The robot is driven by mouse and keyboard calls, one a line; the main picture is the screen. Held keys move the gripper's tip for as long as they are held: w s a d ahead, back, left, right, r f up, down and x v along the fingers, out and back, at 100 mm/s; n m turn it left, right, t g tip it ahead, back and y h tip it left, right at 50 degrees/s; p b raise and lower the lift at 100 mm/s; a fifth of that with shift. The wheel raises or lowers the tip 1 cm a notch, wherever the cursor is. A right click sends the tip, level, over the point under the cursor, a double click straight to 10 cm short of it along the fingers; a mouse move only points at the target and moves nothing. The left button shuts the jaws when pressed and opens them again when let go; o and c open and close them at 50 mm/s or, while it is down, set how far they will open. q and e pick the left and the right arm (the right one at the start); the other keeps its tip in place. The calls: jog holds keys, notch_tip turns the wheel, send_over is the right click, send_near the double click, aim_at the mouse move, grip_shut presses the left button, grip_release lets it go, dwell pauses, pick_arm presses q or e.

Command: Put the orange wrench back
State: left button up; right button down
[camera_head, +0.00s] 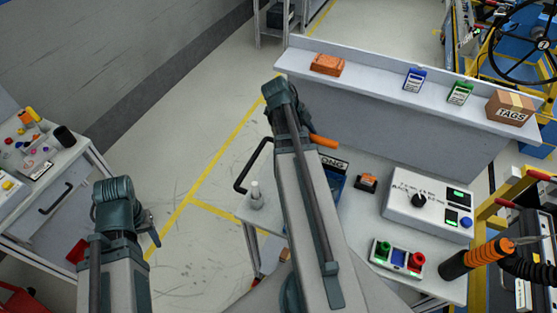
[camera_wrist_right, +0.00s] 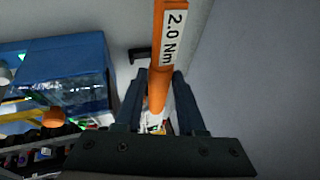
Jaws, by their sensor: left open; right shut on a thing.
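The orange wrench is held in my right gripper (camera_wrist_right: 155,88). In the right wrist view its orange shaft (camera_wrist_right: 167,55) with a white "2.0 Nm" label runs between the two fingers. In the head view an orange end (camera_head: 323,141) of it sticks out to the right of my right arm, above the workbench (camera_head: 365,235). My right fingers are hidden behind the arm there. My left gripper (camera_head: 150,226) is at the lower left, over the floor, away from the wrench. It is small and partly hidden in the picture.
A blue tray (camera_head: 336,186) and a sign ending in "ONG" (camera_head: 332,164) are partly behind my right arm. A control box (camera_head: 428,208), a button box (camera_head: 397,260) and an orange-black tool (camera_head: 476,258) are at the right. A shelf (camera_head: 385,85) carries a "TAGS" box (camera_head: 510,108).

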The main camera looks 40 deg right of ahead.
jog(key=shift+s+d+f+b, duration=0.1)
jog(key=shift+f+b, duration=0.1)
jog(key=shift+f, duration=0.15)
jog(key=shift+s+d+f+b, duration=0.1)
jog(key=shift+f+b, duration=0.05)
jog(key=shift+f, duration=0.2)
notch_tip(320, 180, down, 10)
jog(key=b, duration=1)
jog(key=shift+w+f, duration=0.1)
jog(key=c, duration=0.5)
grip_release()
